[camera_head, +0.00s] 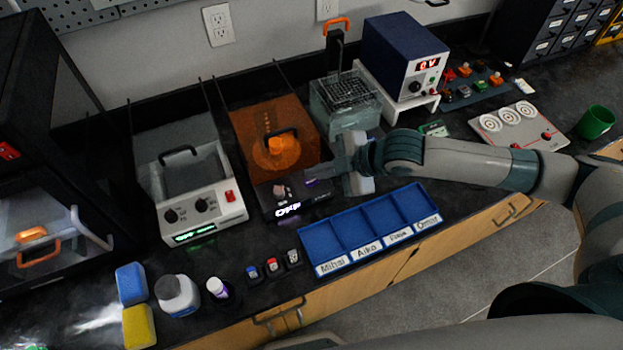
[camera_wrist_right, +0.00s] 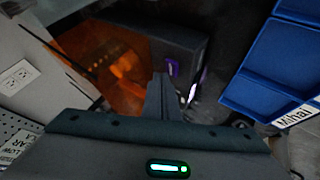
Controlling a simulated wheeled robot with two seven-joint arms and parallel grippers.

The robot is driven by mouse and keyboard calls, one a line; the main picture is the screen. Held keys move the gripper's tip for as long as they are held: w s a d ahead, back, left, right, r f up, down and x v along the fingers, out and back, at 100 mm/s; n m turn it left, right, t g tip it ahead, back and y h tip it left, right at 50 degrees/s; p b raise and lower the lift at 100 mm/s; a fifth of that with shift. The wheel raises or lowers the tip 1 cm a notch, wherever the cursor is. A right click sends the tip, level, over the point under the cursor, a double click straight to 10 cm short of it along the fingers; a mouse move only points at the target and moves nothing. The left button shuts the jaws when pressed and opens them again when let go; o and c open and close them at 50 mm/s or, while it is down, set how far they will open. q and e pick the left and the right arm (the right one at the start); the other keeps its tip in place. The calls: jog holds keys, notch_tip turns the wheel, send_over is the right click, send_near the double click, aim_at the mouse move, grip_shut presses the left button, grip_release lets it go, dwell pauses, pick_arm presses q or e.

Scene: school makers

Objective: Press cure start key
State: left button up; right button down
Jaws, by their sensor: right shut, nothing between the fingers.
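The cure unit has a see-through orange cover (camera_head: 245,138) with an orange object inside and a dark base (camera_head: 268,205) in front. The base front carries a lit white display (camera_head: 288,209) and a small knob (camera_head: 279,190). A purple key (camera_head: 312,183) sits toward the right of the base; it also shows in the right wrist view (camera_wrist_right: 173,69). My right gripper (camera_head: 334,171) is shut and empty, its fingertips close to the purple key. I cannot tell whether they touch it. My left gripper is not in view.
A blue labelled tray (camera_head: 318,237) lies at the front right of the unit. A white-fronted bath (camera_head: 224,199) stands to its left and a wire-basket tank (camera_head: 343,118) behind right. Small bottles (camera_head: 178,296) stand along the front edge.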

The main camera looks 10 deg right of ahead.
aim_at(316, 183)
jog(key=shift+f, duration=0.15)
jog(key=shift+f, duration=0.25)
jog(key=shift+f, duration=0.15)
dwell(0.5)
jog(key=shift+r+p, duration=0.65)
jog(key=shift+p, duration=0.3)
notch_tip(316, 183, up, 6)
jog(key=p, duration=0.6)
dwell(1.0)
